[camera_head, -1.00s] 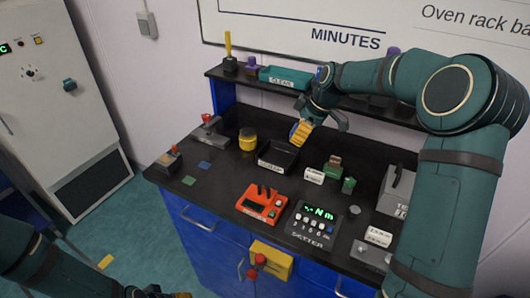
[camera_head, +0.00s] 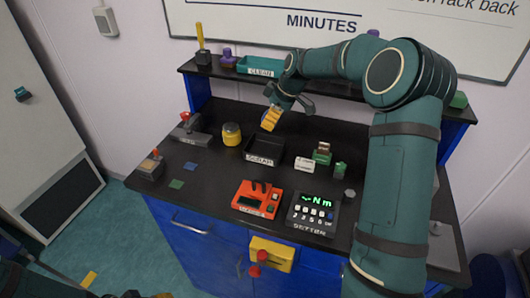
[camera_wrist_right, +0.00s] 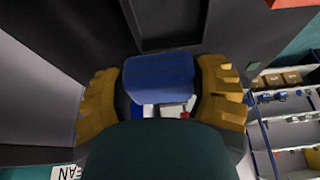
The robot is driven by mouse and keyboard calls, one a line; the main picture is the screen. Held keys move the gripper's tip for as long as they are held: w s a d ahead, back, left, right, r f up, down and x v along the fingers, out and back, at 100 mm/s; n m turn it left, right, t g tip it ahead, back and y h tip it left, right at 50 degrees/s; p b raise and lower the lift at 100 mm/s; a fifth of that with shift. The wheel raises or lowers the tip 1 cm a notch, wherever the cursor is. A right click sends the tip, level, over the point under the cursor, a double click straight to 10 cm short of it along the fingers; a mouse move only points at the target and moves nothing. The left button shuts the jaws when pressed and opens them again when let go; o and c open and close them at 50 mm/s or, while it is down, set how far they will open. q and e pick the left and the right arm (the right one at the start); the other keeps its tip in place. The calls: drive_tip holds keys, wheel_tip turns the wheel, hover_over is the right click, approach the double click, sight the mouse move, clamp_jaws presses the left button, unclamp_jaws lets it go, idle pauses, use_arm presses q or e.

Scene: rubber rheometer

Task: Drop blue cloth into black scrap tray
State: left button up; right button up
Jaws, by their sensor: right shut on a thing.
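The blue cloth (camera_wrist_right: 160,78) is a folded blue block between the yellow fingers of my right gripper (camera_wrist_right: 160,95) in the wrist view. The right gripper (camera_head: 271,119) is shut on it; in the head view its fingers mostly hide the cloth. The gripper points down just above and behind the black scrap tray (camera_head: 262,160), which is empty in its visible part. The tray (camera_wrist_right: 166,46) is also at the top of the wrist view. My left gripper (camera_head: 148,295) is cut off by the bottom edge of the head view, and its opening does not show.
A yellow-lidded jar (camera_head: 232,134) stands left of the tray. A white labelled block (camera_head: 304,164) and green blocks (camera_head: 322,153) are on its right. A red device (camera_head: 258,197) and a setter box (camera_head: 312,212) are in front. A shelf with a teal CLEAN tray (camera_head: 262,67) is behind.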

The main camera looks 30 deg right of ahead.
drive_tip(key=shift+f+b, duration=0.95)
drive_tip(key=shift+f, duration=0.95)
drive_tip(key=o, duration=1.1)
drive_tip(key=shift+o, duration=0.2)
drive_tip(key=shift+r, duration=0.1)
drive_tip(key=v, duration=1.2)
drive_tip(key=shift+w+a, duration=0.1)
